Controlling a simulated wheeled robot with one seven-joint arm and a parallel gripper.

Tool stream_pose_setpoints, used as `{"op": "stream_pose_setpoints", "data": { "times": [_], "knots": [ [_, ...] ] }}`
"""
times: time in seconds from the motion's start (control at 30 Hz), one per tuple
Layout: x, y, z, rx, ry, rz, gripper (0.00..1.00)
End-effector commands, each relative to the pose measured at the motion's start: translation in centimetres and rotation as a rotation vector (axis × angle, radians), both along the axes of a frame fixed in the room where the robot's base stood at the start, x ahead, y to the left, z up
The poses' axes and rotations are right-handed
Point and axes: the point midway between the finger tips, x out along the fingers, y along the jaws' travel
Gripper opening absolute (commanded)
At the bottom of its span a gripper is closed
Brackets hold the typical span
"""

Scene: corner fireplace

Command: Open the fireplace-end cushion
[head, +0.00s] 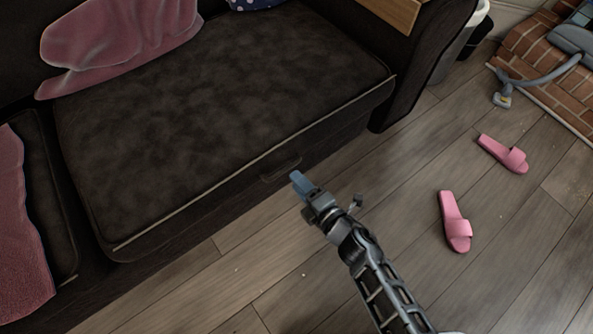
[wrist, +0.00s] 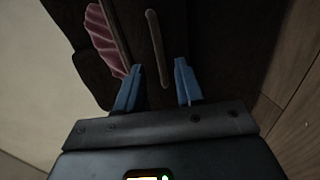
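The dark brown seat cushion (head: 220,100) of the sofa lies flat and closed, with light piping along its front edge. A small dark handle (head: 281,168) sits on its front face, and it shows as a long bar in the wrist view (wrist: 157,48). My gripper (head: 297,178) is just in front of the handle, slightly to its right in the head view. In the wrist view its two blue fingers (wrist: 157,84) are spread apart, with the handle ahead between them and nothing held. I cannot tell the exact gap to the handle.
A pink blanket (head: 125,40) lies over the sofa back, and more pink cloth (head: 20,235) is at the left. Two pink slippers (head: 455,222) (head: 503,154) lie on the wood floor. A brick hearth (head: 535,55) and grey hose (head: 540,80) are at upper right.

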Motion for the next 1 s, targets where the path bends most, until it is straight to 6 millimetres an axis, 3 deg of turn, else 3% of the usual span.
{"op": "stream_pose_setpoints", "data": {
  "times": [0.3,0.7,1.0],
  "knots": [
    [3.6,2.4,-1.1,0.003,0.001,-0.002,0.37],
    [4.2,2.8,-1.1,0.002,0.001,-0.003,0.37],
    [4.2,2.8,-1.1,0.002,0.001,-0.003,0.08]
  ]
}}
